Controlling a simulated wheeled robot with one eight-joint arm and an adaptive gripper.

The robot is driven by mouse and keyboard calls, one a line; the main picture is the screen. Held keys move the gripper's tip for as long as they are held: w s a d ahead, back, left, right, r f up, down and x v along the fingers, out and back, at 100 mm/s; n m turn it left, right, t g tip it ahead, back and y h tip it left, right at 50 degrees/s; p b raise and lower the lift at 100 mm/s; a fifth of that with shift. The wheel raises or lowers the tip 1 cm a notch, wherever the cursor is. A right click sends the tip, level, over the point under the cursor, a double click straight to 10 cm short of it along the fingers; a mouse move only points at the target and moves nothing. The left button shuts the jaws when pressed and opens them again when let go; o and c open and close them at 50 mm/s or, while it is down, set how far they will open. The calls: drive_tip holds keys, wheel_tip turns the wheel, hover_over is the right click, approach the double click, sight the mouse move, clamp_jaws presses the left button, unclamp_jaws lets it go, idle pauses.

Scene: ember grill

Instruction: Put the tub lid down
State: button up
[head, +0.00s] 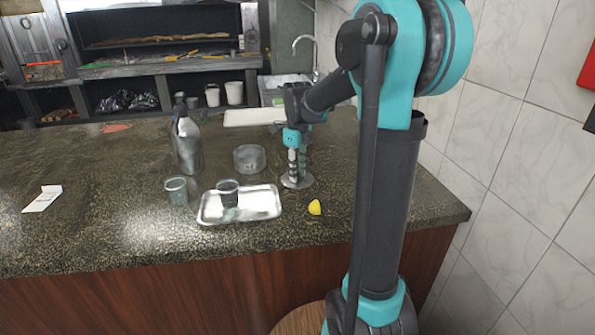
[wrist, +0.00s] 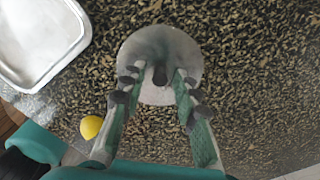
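The tub lid (head: 297,184) is a round grey disc. It appears to lie flat on the counter, right of the tray. In the wrist view the lid (wrist: 160,50) shows a dark knob at its middle. My gripper (head: 297,168) points down over the lid. In the wrist view the fingers of my gripper (wrist: 158,80) stand apart on either side of the knob, with a gap on each side. A round grey tub (head: 249,159) stands on the counter to the left of the lid and a little farther back.
A metal tray (head: 262,208) holding a dark cup (head: 228,194) lies left of the lid. A yellow lemon piece (head: 315,207) is in front of it. A grey cup (head: 176,191) and a bottle (head: 186,145) stand farther left.

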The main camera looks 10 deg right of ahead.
drive_tip(key=shift+r, duration=0.15)
wheel_tip(320, 180, up, 12)
idle(0.7)
